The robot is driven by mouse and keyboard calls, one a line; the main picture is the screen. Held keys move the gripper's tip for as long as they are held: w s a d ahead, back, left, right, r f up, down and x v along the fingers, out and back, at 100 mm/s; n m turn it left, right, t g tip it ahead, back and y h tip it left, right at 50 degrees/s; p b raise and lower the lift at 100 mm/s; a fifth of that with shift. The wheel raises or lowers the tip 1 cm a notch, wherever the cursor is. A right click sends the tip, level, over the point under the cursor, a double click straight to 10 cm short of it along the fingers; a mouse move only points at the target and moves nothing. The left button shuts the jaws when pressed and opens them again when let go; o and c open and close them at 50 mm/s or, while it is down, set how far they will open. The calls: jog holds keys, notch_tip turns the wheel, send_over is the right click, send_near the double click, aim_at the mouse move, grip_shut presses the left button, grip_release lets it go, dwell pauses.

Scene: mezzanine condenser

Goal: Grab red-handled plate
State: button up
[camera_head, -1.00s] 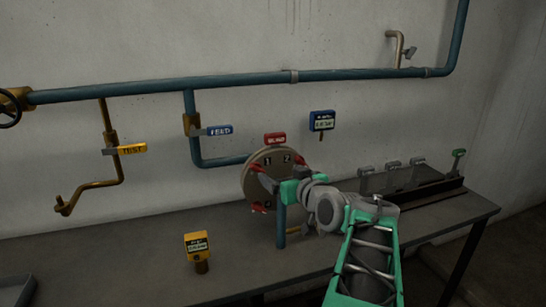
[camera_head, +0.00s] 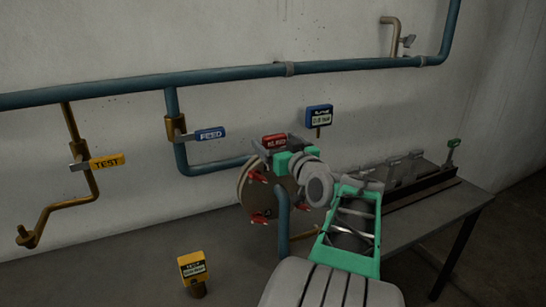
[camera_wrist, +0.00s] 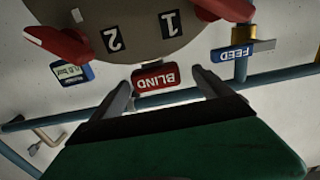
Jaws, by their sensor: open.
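The round tan plate (camera_head: 246,190) stands on the blue pipe stand, with red clamp handles (camera_head: 257,218) around its rim. A red handle marked BLIND (camera_head: 273,141) stands at its top. In the wrist view, which is upside down, the BLIND handle (camera_wrist: 155,78) lies between the two open fingers of my gripper (camera_wrist: 162,90), apart from both. The plate (camera_wrist: 140,28), marked 1 and 2, and two red clamp handles (camera_wrist: 60,45) show beyond it. In the head view my gripper (camera_head: 278,147) is at the plate's top, and my arm hides the plate's right side.
A blue FEED handle (camera_head: 210,134) and yellow TEST handle (camera_head: 107,161) hang from the wall pipe (camera_head: 230,78). A yellow tag (camera_head: 192,268) stands on the bench (camera_head: 120,270). A rack (camera_head: 420,185) stands at right.

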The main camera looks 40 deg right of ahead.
aim_at(271, 135)
jog(key=x, duration=0.1)
jog(key=p+x, duration=0.1)
jog(key=x, duration=0.3)
jog(key=shift+d, duration=0.3)
jog(key=shift+f, duration=0.1)
jog(key=shift+c, duration=0.6)
grip_shut()
